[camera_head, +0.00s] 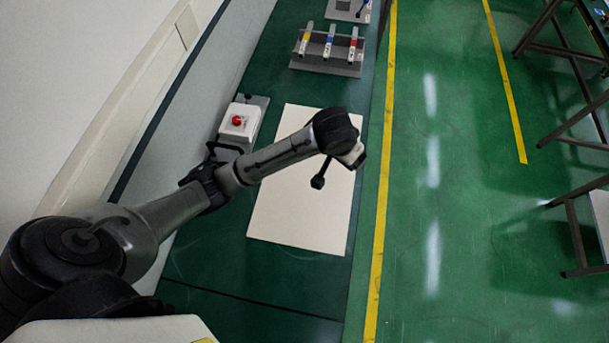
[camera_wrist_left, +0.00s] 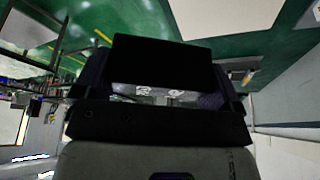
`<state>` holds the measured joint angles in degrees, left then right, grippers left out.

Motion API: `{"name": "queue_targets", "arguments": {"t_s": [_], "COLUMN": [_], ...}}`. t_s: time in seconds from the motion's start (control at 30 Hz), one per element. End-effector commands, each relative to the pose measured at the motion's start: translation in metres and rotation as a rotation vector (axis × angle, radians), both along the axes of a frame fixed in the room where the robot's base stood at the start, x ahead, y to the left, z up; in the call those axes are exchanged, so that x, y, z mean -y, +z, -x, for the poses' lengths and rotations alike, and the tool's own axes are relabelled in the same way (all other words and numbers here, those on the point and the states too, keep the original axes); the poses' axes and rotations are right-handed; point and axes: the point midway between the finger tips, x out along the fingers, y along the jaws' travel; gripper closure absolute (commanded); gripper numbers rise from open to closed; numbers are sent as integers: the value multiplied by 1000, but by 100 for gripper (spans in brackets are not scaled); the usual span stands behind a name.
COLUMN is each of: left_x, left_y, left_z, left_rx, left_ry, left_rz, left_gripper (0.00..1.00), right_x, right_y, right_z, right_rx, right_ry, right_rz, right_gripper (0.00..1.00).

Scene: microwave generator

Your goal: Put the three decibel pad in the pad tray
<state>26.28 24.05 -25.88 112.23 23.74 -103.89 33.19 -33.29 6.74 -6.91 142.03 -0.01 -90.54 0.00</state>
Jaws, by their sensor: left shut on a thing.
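My left arm reaches in from the left over the cream board, and its wrist is above the board's right part. My left gripper (camera_wrist_left: 167,92) is shut on a dark block (camera_wrist_left: 175,55) in the left wrist view. The block's labels cannot be seen, so I cannot tell whether it is the three decibel pad. In the head view the wrist hides most of the gripper, and a small dark tip hangs below it. A grey rack (camera_head: 325,67) at the back carries three bars with yellow, blue and red marks; their writing is too small to read. My right gripper is not in view.
The cream board (camera_head: 300,220) lies bare on the green bench. A white box with a red button (camera_head: 238,121) stands left of it. Another grey fixture (camera_head: 348,12) is behind the rack. A wall runs along the left; open floor lies beyond the yellow line.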

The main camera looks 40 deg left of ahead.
Motion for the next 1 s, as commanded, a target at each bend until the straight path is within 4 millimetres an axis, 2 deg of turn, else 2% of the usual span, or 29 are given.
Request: {"name": "queue_targets", "arguments": {"t_s": [0.03, 0.2, 0.3, 0.4, 0.57, 1.0], "left_x": [-1, -7, -10, -12, -19, -102], "left_y": [-40, -110, -140, -161, -180, -231], "left_z": [-8, -25, -31, -34, -36, -35], "left_rx": [-3, -3, -1, -1, 1, 0], "left_ry": [79, 312, 411, 481, 538, 550], "left_rz": [3, 1, 0, 0, -1, -5], "left_gripper": [36, 36, 36, 36, 36, 36], "right_x": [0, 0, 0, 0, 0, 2], "right_y": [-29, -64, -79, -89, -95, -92], "right_z": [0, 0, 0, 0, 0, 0], "right_rx": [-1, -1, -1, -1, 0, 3], "right_ry": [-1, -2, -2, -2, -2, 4], "right_rz": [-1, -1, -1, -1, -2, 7], "right_gripper": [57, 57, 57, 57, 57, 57]}}
